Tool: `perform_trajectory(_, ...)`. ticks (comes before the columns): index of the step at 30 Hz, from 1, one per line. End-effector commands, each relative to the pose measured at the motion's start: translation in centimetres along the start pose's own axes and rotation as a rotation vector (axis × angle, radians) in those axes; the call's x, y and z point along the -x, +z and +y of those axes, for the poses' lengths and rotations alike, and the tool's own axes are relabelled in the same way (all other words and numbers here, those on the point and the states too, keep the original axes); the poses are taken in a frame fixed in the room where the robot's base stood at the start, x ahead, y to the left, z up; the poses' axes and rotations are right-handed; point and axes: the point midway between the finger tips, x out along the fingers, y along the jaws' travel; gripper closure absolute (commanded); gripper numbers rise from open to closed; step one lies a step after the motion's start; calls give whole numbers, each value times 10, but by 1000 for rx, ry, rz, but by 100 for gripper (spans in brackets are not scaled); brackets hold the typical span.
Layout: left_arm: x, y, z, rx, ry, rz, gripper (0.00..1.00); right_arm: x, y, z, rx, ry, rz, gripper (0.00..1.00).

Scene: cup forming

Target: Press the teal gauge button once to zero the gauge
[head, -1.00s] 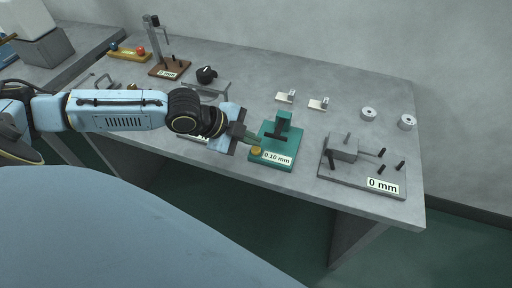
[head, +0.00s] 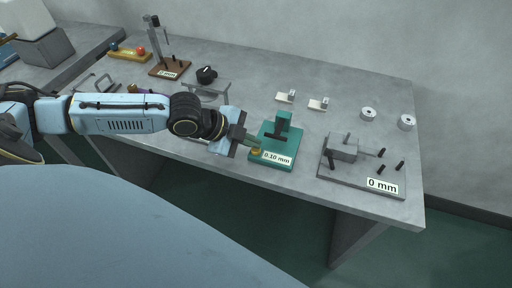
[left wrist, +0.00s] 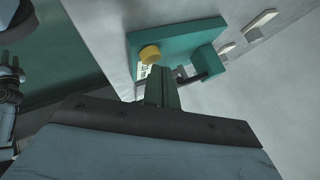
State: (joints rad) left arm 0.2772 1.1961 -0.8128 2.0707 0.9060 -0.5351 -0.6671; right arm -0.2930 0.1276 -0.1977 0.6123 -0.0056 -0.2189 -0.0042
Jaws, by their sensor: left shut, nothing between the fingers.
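The teal gauge (head: 270,160) stands near the table's front edge, and its label reads 0.10 mm. Its button (head: 256,152) looks yellow, not teal, and sits at the gauge's left front corner. My left gripper (head: 259,143) is shut and empty, with its fingertips just above and beside the button. I cannot tell whether they touch it. In the left wrist view, the closed fingers (left wrist: 160,75) point at the gauge base (left wrist: 185,38), with the yellow button (left wrist: 150,54) just beyond the tips.
A grey fixture (head: 340,180) labelled 0 mm stands to the right of the gauge. Two small pale pieces (head: 318,104) and two grey rings (head: 368,113) lie behind. A brown-based stand (head: 168,70) is at the back left. The front edge of the table is close.

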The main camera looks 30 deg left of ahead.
Motion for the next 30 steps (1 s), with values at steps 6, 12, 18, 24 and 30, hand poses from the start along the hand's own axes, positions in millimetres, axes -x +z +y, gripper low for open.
perform_trajectory(6,-2,1,1,0,0,1,100,0,1,0,0,0,-1,66)
perform_trajectory(12,-3,2,2,1,0,1,100,-1,2,0,0,0,-3,66)
perform_trajectory(18,-5,3,4,1,0,1,100,-2,3,0,0,0,-5,66)
perform_trajectory(24,-7,5,5,1,0,0,100,-2,3,0,0,0,-6,66)
perform_trajectory(30,-7,5,6,1,1,0,100,-2,3,0,1,0,-6,66)
